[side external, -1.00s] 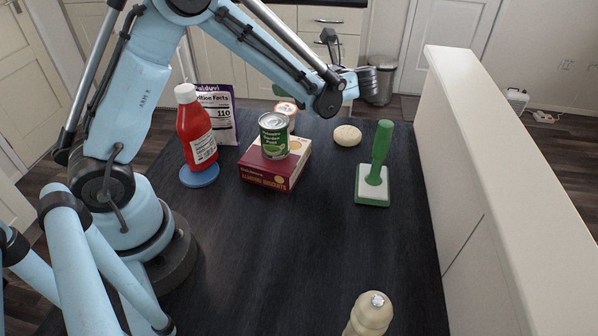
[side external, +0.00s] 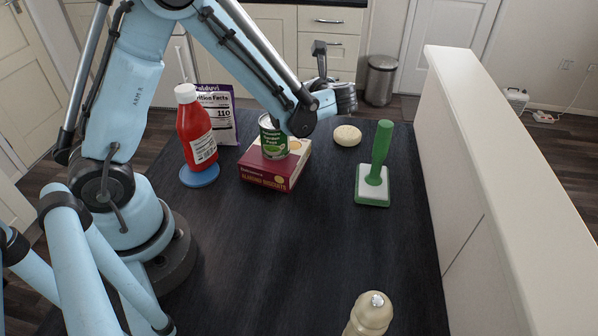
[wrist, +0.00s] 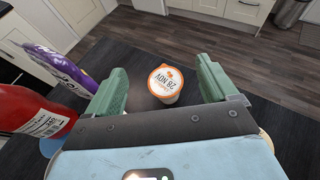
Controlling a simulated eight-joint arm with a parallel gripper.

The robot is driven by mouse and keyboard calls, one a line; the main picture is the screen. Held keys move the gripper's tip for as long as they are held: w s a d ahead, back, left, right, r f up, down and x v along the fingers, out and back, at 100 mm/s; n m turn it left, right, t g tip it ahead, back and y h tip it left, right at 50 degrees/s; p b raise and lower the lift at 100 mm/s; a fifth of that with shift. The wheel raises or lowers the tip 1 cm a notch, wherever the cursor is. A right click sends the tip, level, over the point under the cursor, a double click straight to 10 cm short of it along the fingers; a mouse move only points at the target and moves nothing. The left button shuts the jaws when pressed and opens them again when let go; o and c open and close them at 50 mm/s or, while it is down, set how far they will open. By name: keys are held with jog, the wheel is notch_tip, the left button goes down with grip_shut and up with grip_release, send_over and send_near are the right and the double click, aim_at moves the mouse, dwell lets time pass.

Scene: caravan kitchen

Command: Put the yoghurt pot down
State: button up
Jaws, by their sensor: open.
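The yoghurt pot (wrist: 166,83) is white with an orange-rimmed lid printed "28 NOV". In the wrist view it appears upright on the dark worktop, between the two green fingers with a gap on each side. My gripper (wrist: 160,66) is open and holds nothing. In the side external view my arm and the can hide the pot, and the fingers are hidden too.
A green can (side external: 273,138) stands on a red biscuit box (side external: 268,172). A red sauce bottle (side external: 195,130) on a blue coaster (side external: 200,178) and a purple-white packet (side external: 222,115) are left. A round bun (side external: 347,136) and green-handled tool (side external: 373,185) are right.

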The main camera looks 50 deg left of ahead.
jog(key=shift+f, duration=2.7)
jog(key=x, duration=0.5)
jog(key=shift+f, duration=0.1)
jog(key=c, duration=1.2)
